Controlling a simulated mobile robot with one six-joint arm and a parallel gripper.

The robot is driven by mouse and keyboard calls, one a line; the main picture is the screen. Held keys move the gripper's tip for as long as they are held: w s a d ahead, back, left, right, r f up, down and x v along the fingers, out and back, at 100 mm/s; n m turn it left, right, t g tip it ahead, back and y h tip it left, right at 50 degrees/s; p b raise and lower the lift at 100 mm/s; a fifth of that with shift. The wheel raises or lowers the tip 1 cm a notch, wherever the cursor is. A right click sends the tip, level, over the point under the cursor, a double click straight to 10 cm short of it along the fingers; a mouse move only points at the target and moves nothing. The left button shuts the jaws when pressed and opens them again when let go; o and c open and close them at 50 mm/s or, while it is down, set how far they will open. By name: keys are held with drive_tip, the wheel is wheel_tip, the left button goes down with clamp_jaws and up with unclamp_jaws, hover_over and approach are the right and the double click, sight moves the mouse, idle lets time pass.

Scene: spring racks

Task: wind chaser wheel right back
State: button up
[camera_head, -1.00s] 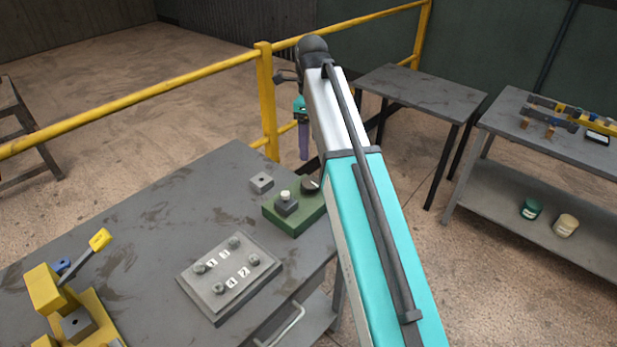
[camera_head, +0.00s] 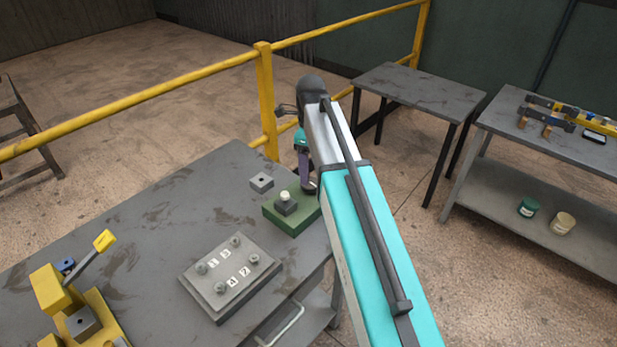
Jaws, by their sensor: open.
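A green box (camera_head: 289,220) stands near the right edge of the near table, with a grey block (camera_head: 286,208) and a pale button (camera_head: 285,196) on top. In the earlier frame a dark round wheel sits on its back right part; now my gripper mostly hides that spot, and I cannot tell how the wheel is turned. My gripper (camera_head: 307,184), teal and purple, points down at the back right of the green box. It is open. Its jaws overlap the wheel's place in the picture; whether they are around or above it cannot be told.
A grey plate (camera_head: 231,284) with several knobs and number tags lies in front of the box. A small grey block (camera_head: 261,181) sits behind. A yellow lever device (camera_head: 46,290) stands front left. A yellow railing (camera_head: 267,95) runs behind the table (camera_head: 150,230).

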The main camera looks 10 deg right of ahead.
sight(310, 182)
drive_tip(key=shift+f+p, duration=0.55)
drive_tip(key=shift+f, duration=2.05)
drive_tip(key=c, duration=1)
drive_tip(key=shift+a, duration=0.15)
drive_tip(key=shift+c, duration=0.2)
